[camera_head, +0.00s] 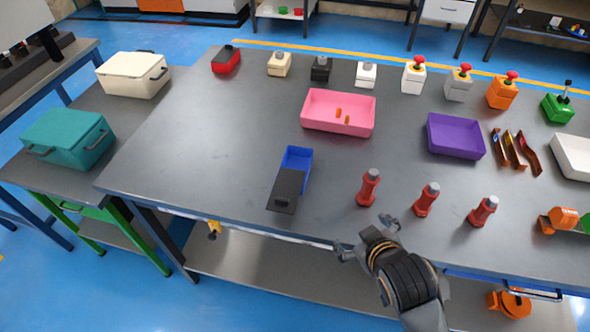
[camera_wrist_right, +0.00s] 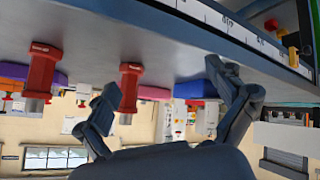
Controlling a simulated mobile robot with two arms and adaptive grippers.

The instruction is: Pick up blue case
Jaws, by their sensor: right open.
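The blue case (camera_head: 297,159) is a small box on the grey table with a dark lid or panel (camera_head: 287,188) at its near end. My right gripper (camera_head: 365,237) is at the table's front edge, to the right of and nearer than the case, apart from it. Its fingers are spread and empty, and they show in the right wrist view (camera_wrist_right: 168,110). A blue shape (camera_wrist_right: 192,89) behind one finger there may be the case, partly hidden. My left gripper is not in view.
Red posts (camera_head: 368,187) stand near my right gripper. A pink tray (camera_head: 338,125) and a purple tray (camera_head: 455,150) lie behind. Several button boxes (camera_head: 413,78) line the back. Teal (camera_head: 72,140) and cream (camera_head: 133,80) cases sit on a left table. Table left of the case is clear.

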